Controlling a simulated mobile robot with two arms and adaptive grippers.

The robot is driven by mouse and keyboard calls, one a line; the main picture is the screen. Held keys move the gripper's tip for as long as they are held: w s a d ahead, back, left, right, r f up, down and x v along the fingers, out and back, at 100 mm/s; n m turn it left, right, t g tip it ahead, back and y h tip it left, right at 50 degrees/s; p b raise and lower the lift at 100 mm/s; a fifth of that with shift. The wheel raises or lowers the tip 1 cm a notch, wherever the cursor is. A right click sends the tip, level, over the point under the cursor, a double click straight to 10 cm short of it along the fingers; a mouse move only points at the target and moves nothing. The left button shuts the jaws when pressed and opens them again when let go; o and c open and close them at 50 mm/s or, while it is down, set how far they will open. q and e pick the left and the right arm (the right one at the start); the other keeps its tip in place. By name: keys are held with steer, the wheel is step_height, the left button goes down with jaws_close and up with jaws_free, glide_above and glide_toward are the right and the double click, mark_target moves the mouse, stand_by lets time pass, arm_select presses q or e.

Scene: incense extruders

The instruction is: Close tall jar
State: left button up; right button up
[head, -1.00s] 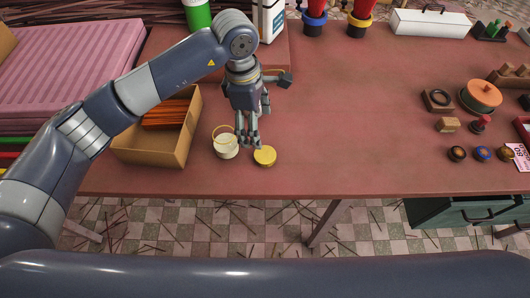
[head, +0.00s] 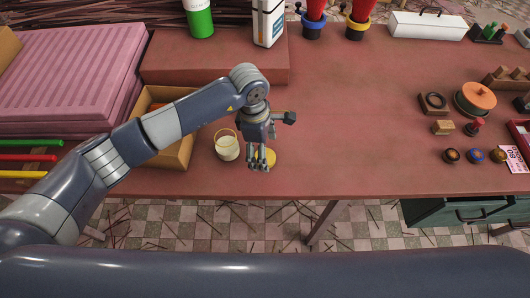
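The jar (head: 227,149) is a small clear glass with a pale content and an open top. It stands upright near the table's front edge, just right of the cardboard box. A round yellow lid (head: 271,155) lies to the right of the jar, mostly hidden under my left gripper. My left gripper (head: 261,166) points down over the lid with its fingers apart; whether they touch the lid is hidden. My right gripper is not in view.
The cardboard box (head: 182,153) stands left of the jar, partly behind my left arm. A raised red platform (head: 215,68) is behind it. Small bottles, stamps and an orange-lidded pot (head: 476,97) stand at the right. The table's middle is clear.

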arm_select(q)
steer(key=shift+d+f, duration=0.2)
steer(key=shift+f, duration=0.95)
steer(key=c, duration=0.7)
